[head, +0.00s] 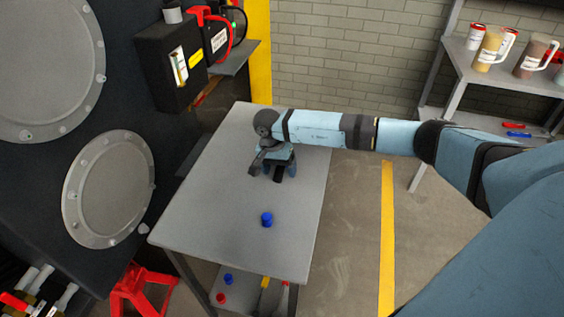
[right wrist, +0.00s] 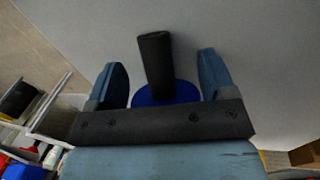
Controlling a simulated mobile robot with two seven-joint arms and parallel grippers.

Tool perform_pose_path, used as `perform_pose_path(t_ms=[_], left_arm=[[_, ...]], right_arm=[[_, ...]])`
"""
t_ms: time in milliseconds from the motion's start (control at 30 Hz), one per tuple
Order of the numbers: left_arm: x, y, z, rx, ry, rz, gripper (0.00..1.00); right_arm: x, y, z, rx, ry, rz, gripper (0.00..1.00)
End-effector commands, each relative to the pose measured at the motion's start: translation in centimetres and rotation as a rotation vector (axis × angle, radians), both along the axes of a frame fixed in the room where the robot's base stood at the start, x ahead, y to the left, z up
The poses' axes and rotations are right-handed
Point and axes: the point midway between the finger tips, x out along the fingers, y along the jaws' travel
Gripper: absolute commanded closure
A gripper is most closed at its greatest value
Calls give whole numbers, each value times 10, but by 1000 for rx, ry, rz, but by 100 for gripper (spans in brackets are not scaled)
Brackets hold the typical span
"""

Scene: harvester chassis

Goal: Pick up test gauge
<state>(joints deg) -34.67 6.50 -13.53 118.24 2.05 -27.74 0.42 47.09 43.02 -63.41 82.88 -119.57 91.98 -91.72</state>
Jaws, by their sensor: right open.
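The test gauge appears to be the black cylinder with a round blue face (right wrist: 154,62) in the right wrist view. It lies between the two fingers of my right gripper (right wrist: 161,60), with a visible gap on each side. My right gripper (head: 278,172) is open over the far half of the grey table (head: 220,195) in the head view. There the gauge is mostly hidden by the gripper; only a dark part shows between the fingers. I cannot tell whether the fingers touch the tabletop. My left gripper is not in view.
The dark chassis with round covers (head: 108,190) is at the left. A red stand (head: 138,290) is beside the table. A shelf with jugs (head: 490,48) stands at the right.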

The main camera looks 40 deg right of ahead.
Motion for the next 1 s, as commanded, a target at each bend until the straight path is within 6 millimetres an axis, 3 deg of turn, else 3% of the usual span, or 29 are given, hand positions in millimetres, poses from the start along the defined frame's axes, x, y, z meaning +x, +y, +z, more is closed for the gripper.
perform_pose_path(t_ms=[67,300,400,767,1000], left_arm=[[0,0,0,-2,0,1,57],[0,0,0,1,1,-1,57],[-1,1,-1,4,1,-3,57],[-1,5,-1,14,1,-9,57],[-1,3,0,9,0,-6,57]], right_arm=[[0,0,0,0,0,0,26],[0,0,0,-1,1,0,81],[0,0,0,-1,1,0,100],[0,0,6,-1,-1,0,100],[1,0,40,0,-4,3,100]])
